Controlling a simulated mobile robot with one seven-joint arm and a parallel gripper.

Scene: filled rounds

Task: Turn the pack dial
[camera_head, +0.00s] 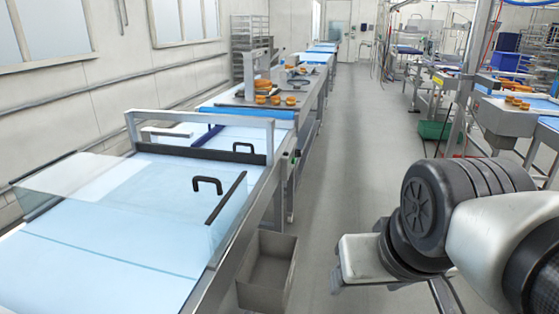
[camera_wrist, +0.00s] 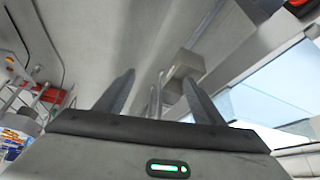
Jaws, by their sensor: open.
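No pack dial can be made out for certain in either view. A small dark control with a green spot (camera_head: 292,156) sits on the side of the conveyor frame in the head view, too small to tell whether it is a dial. My gripper (camera_wrist: 159,77) shows in the wrist view with its two fingers apart and nothing between them. In the head view my arm comes in from the right, over the aisle and apart from the conveyor.
The conveyor (camera_head: 110,250) with clear guards and black handles fills the left. A grey bin (camera_head: 268,262) stands at its side, near the aisle. A green crate (camera_head: 433,130) and another line stand at the right. The middle aisle (camera_head: 345,150) is clear.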

